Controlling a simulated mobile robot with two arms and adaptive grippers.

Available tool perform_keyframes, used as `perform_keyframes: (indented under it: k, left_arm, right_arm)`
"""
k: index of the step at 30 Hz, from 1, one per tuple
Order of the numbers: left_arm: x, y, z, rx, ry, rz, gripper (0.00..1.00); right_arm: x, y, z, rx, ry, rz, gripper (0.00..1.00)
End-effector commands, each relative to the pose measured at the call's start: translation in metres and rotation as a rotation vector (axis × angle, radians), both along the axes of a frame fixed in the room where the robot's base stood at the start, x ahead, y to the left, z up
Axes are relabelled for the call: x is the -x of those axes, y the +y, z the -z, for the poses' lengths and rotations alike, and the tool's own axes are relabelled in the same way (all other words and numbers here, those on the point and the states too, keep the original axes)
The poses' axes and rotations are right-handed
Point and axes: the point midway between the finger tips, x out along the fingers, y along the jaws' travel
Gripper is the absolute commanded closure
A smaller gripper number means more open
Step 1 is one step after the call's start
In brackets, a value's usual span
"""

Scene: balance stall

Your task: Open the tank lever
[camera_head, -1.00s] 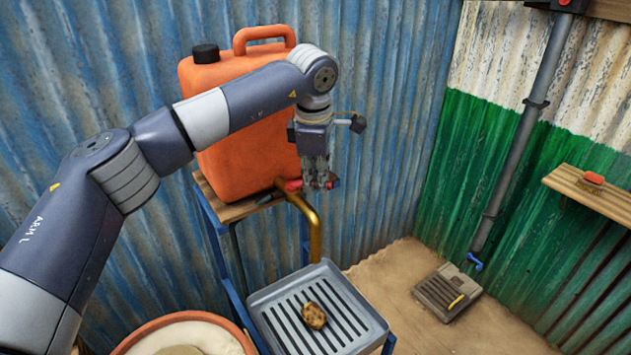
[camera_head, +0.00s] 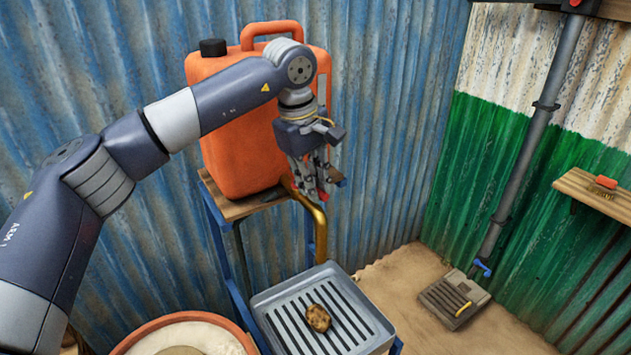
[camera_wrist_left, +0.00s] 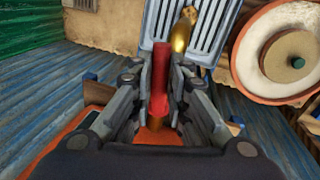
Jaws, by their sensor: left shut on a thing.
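The orange tank (camera_head: 240,150) with a black cap stands on a wooden shelf. A brass spout (camera_head: 319,225) curves down from the tank's right side over a grey slatted tray (camera_head: 262,297). My left gripper (camera_head: 322,192) is at the spout's top, pointing down. In the left wrist view, the red tank lever (camera_wrist_left: 160,80) lies between the fingers of my left gripper (camera_wrist_left: 160,95), which is shut on it. The fingers hide most of the lever in the head view. The brass spout also shows in the left wrist view (camera_wrist_left: 182,32). My right gripper is out of view.
A brown potato-like lump (camera_head: 318,318) lies on the slatted tray. An orange-rimmed basin (camera_head: 135,335) stands at the lower left. A grey pipe (camera_head: 520,160) runs down the right wall beside a small wooden shelf (camera_head: 585,190).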

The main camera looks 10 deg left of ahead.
Motion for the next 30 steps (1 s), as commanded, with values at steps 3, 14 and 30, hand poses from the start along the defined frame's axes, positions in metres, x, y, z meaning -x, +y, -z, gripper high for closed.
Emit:
perform_keyframes:
  k: [3, 14, 30]
  left_arm:
    - [-0.0014, 0.0012, -0.0044, 0.004, -0.009, 0.011, 1.0]
    - [-0.0016, 0.0013, -0.0051, 0.005, -0.011, 0.013, 1.0]
    - [0.0004, 0.0011, -0.0069, 0.003, -0.005, 0.015, 0.65]
  right_arm:
    - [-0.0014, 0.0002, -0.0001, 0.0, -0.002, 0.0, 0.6]
    - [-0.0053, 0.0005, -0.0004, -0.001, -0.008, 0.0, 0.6]
    - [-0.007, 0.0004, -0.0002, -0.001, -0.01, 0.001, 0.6]
